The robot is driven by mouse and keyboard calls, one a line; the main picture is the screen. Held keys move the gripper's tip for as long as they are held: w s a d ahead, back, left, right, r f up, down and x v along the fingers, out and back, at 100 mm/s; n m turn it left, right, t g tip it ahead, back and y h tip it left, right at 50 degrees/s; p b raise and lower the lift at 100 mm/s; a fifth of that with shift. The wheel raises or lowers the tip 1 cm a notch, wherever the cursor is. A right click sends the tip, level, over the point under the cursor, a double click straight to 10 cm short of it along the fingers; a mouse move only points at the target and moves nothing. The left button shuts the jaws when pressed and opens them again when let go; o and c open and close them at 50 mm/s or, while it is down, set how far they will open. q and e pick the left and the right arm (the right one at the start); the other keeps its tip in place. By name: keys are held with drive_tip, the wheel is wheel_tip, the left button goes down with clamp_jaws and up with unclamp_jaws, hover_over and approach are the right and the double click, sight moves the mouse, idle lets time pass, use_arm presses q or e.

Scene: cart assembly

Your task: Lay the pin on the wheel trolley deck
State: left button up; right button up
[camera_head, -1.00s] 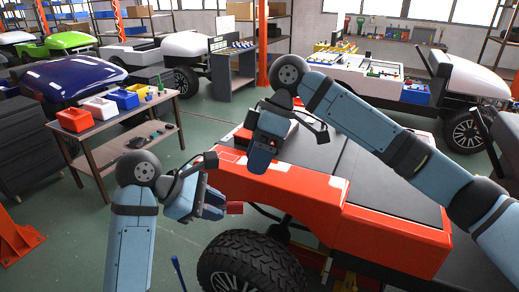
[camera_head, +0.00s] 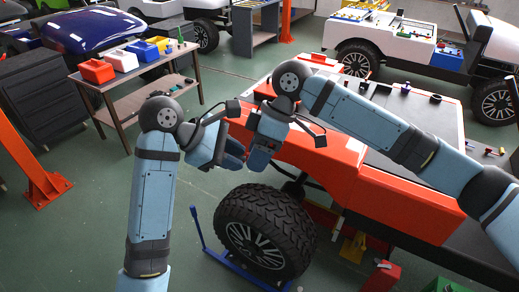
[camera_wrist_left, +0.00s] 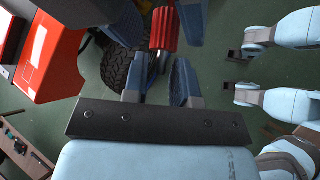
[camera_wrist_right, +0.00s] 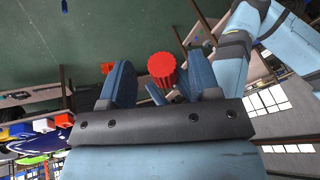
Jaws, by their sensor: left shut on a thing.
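The pin has a red ridged head (camera_wrist_left: 164,30) and a metallic shaft (camera_wrist_left: 154,68) in the left wrist view. My left gripper (camera_head: 234,155) is shut on the shaft end. The right wrist view shows the head (camera_wrist_right: 162,71) end-on, with small gaps to both fingers. In the head view the grippers hide the pin. The wheel trolley is a low blue frame (camera_head: 236,268) with an upright handle, on the floor by the black tyre (camera_head: 262,232).
The orange-red vehicle body (camera_head: 400,205) stands right of the grippers. A table (camera_head: 125,88) with coloured bins is at the back left. A red box (camera_head: 382,277) stands at the bottom right. Green floor is open on the left.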

drive_tip(key=c, duration=0.9)
drive_tip(key=o, duration=0.9)
drive_tip(key=shift+o, duration=0.3)
drive_tip(key=shift+r, duration=0.1)
